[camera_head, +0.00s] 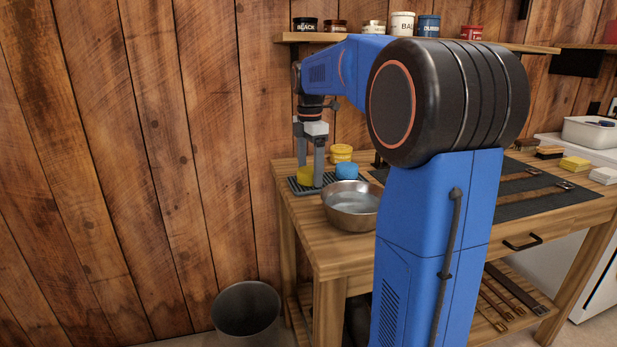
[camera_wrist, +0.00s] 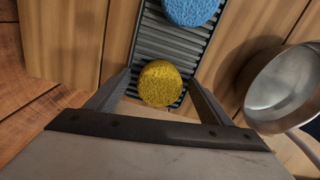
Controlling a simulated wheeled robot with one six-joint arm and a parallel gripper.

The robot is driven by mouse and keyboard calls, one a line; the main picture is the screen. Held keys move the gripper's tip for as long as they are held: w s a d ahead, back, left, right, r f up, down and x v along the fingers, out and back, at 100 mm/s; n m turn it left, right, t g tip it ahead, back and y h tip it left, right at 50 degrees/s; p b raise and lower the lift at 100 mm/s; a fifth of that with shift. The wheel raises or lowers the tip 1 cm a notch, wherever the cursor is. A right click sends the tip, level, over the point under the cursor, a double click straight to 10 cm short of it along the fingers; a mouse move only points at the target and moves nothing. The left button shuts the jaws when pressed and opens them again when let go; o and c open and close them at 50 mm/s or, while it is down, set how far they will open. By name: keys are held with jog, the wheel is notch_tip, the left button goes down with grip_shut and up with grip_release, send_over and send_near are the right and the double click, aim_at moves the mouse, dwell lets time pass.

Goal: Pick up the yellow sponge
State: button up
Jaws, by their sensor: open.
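The yellow sponge (camera_head: 305,174) is round and sits on a dark ribbed tray (camera_head: 294,186) at the left end of the wooden bench. It also shows in the wrist view (camera_wrist: 160,83), lying on the ribs between my two fingers. My gripper (camera_head: 311,181) points down over the sponge, with its fingers apart on either side of it. In the wrist view my gripper (camera_wrist: 160,88) shows a gap between each finger and the sponge. In the head view one finger partly hides the sponge.
A blue sponge (camera_wrist: 191,10) lies on the same tray. A metal bowl (camera_head: 352,222) with water stands close to the right of the tray. A yellow tub (camera_head: 341,152) stands behind. A shelf with jars (camera_head: 402,24) runs above. A bucket (camera_head: 246,310) stands on the floor.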

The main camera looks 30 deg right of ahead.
jog(key=c, duration=1.2)
